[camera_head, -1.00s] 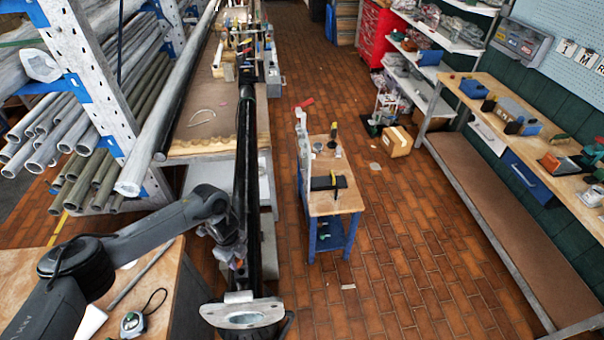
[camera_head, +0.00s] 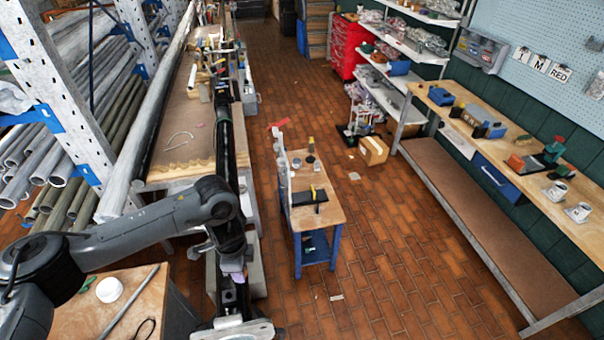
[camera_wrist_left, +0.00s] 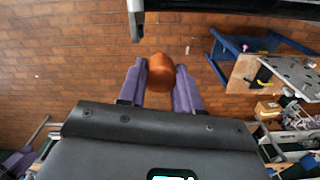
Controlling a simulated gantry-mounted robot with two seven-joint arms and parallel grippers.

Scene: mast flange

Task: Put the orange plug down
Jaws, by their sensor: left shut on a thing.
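My left gripper (camera_wrist_left: 160,85) is shut on the orange plug (camera_wrist_left: 160,73), whose rounded body shows between the two purple fingers in the left wrist view. In the head view my left gripper (camera_head: 234,268) is small and dark, close to the black mast (camera_head: 225,150), and the plug cannot be made out there. The mast runs lengthwise beside the long bench, with a pale metal flange (camera_head: 235,328) at its near end. In the wrist view brick floor shows behind the plug. My right gripper is not in view.
A small wooden-topped trolley (camera_head: 330,212) with blue legs stands right of the mast. Pipe racks stand at left, a long workbench (camera_head: 450,115) at right. The brick floor between is mostly open.

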